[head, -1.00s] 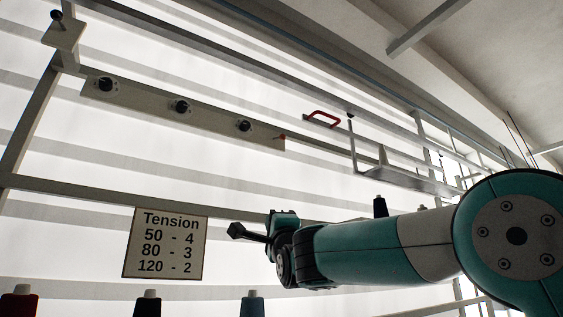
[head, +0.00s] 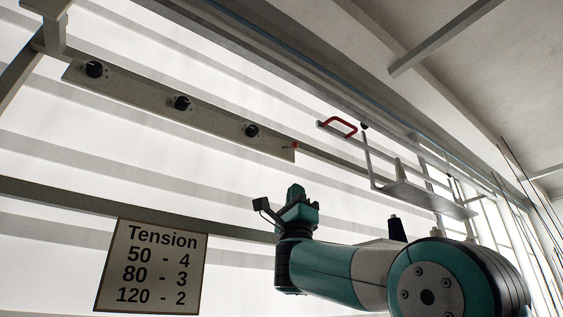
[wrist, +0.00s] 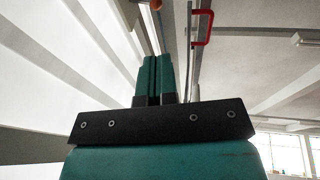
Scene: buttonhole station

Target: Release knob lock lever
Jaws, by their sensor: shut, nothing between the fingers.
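A grey plate (head: 180,108) with three black knobs, the left (head: 94,69), the middle (head: 181,103) and the right (head: 251,130), is fixed to a rail high in the head view. A small orange-red lever end (head: 294,146) sits at the plate's right end. An orange tip, apparently the same lever, shows at the top edge of the wrist view (wrist: 156,4), beyond my fingertips. My gripper (head: 296,190) is below the plate's right end, apart from it, pointing upward. Its teal fingers (wrist: 154,62) are together and empty.
A red loop handle (head: 340,127) is on a bar right of the plate and also shows in the wrist view (wrist: 203,28). A grey shelf (head: 425,198) hangs to the right. A "Tension" sign (head: 152,267) hangs lower left. The space just above my gripper looks clear.

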